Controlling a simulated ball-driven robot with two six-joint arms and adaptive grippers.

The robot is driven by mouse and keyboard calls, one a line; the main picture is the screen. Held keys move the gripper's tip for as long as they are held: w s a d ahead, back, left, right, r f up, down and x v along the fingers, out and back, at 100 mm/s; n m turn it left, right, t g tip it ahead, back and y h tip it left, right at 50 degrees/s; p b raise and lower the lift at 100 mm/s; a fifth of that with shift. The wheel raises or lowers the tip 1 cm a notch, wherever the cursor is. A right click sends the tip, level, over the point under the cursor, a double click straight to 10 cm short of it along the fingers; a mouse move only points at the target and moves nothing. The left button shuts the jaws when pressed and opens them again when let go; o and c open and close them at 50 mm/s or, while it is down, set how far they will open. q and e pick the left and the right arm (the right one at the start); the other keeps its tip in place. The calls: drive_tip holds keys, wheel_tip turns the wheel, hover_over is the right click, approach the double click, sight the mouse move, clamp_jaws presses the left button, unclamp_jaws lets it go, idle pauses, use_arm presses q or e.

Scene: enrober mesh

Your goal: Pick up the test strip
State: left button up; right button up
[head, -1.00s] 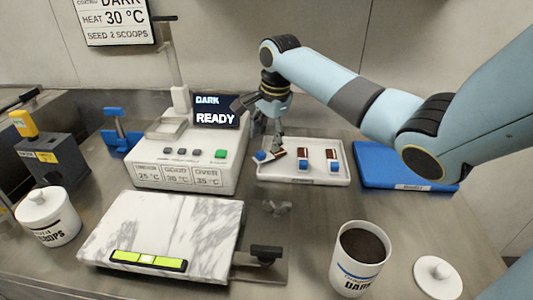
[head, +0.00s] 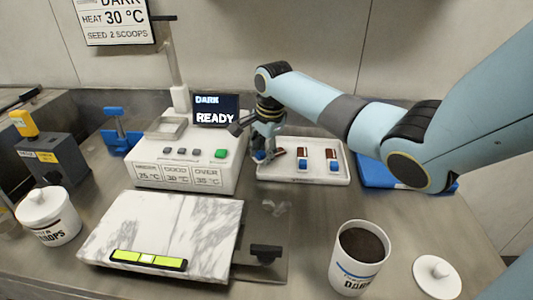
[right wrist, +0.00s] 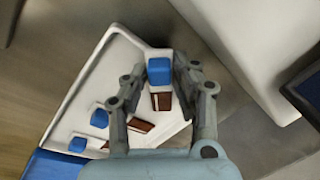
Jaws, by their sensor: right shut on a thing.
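Several test strips, brown with blue ends, lie in a white tray (head: 320,179). The left strip (right wrist: 159,72) is between the fingers of my right gripper (right wrist: 159,88), which is shut on it by its blue end. In the head view my right gripper (head: 266,147) is low over the tray's left end and partly hides this strip. The middle strip (head: 303,164) and the right strip (head: 332,165) lie free in the tray. My left gripper is in neither view now.
A white machine (head: 185,173) with a READY screen (head: 215,112) stands just left of the tray. A blue mat (head: 370,174) lies to its right.

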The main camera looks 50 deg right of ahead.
clamp_jaws()
drive_tip(key=shift+r, duration=0.1)
